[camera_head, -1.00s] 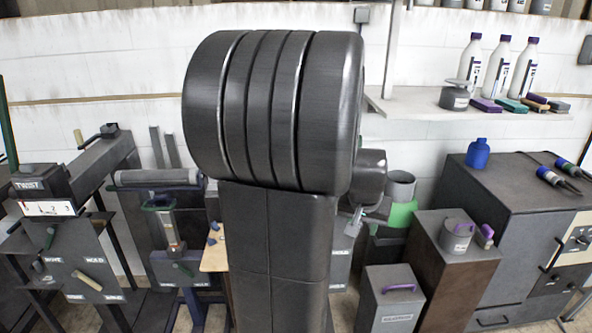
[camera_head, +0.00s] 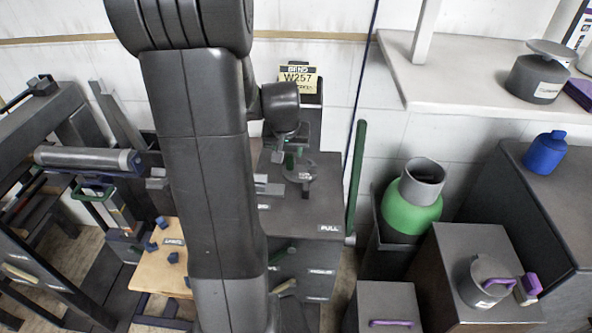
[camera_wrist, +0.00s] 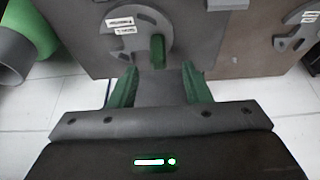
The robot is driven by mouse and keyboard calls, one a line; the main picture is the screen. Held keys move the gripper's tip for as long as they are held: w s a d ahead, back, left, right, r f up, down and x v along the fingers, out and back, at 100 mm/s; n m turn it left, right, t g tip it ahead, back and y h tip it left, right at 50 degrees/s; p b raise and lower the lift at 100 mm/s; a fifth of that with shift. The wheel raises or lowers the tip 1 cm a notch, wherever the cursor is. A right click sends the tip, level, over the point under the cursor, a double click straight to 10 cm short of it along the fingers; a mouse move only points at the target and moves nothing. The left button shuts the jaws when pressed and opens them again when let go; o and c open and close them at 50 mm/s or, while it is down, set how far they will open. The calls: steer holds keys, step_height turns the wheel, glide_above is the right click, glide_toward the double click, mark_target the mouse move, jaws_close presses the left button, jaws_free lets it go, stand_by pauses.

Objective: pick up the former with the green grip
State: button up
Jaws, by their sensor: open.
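The former with the green grip is a grey disc-like piece (camera_wrist: 135,35) with white labels at the top of the wrist view. Its upright green grip (camera_wrist: 158,50) is just ahead of the gap between my gripper's green fingers (camera_wrist: 160,75). The fingers are apart, with nothing held between them. In the head view a grey rounded piece (camera_head: 300,173), likely this former, lies on the dark bench (camera_head: 325,195), below my gripper (camera_head: 288,158). My arm hides part of that bench.
Another grey labelled piece (camera_wrist: 304,28) is at the wrist view's right edge. A grey former with a purple grip (camera_head: 483,278) sits on a brown-sided stand. A green container (camera_head: 408,212) stands right of the bench, near an upright green bar (camera_head: 355,175). A white shelf (camera_head: 450,90) juts out above.

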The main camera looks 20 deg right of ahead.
mark_target(290, 156)
steer(key=shift+w+d+f, duration=0.15)
steer(key=shift+w+f, duration=0.3)
steer(key=shift+f, duration=0.55)
steer(key=shift+p+x, duration=0.3)
steer(key=shift+x, duration=1.7)
steer(key=shift+s+d, duration=0.1)
jaws_close()
